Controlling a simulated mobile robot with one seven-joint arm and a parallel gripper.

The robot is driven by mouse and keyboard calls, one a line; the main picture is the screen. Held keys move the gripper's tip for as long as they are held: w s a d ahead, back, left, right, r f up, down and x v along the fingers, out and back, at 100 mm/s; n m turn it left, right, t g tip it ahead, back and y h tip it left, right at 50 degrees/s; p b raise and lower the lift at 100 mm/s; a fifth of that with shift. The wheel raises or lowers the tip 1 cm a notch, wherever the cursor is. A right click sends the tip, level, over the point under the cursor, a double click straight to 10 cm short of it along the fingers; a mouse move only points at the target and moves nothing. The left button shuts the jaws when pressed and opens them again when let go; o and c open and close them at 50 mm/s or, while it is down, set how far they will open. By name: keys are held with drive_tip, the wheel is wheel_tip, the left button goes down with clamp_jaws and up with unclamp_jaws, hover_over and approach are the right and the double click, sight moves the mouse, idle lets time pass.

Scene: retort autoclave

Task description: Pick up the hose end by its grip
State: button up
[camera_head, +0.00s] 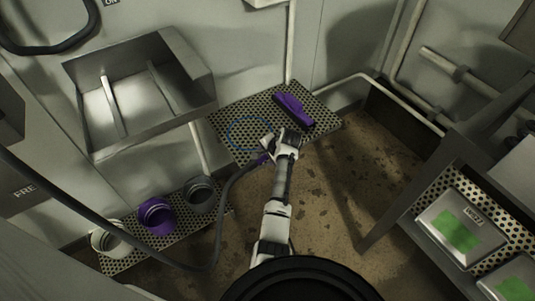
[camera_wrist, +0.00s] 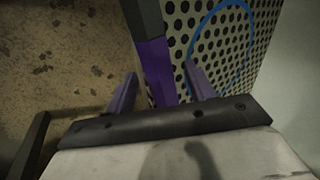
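The hose end has a purple grip (camera_head: 262,160). It lies near the front edge of the perforated shelf (camera_head: 233,116), at the end of the dark hose (camera_head: 222,225) that comes in from the left. My gripper (camera_head: 275,145) is just beside it. In the wrist view, the purple grip (camera_wrist: 156,72), with a dark part above it, lies between the two spread fingers of my gripper (camera_wrist: 161,90). Floor or perforated plate shows beside the grip, and neither finger visibly closes on it. The grip's lower end is hidden behind the gripper body.
A purple and black brush-like tool (camera_head: 293,110) lies on the shelf behind my gripper, beside a blue ring marking (camera_head: 249,133). A steel sink (camera_head: 138,92) hangs at the left. Several buckets (camera_head: 157,216) stand lower left. A rack with trays (camera_head: 460,228) is at the right.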

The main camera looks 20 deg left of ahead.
clamp_jaws()
drive_tip(key=shift+r, duration=0.15)
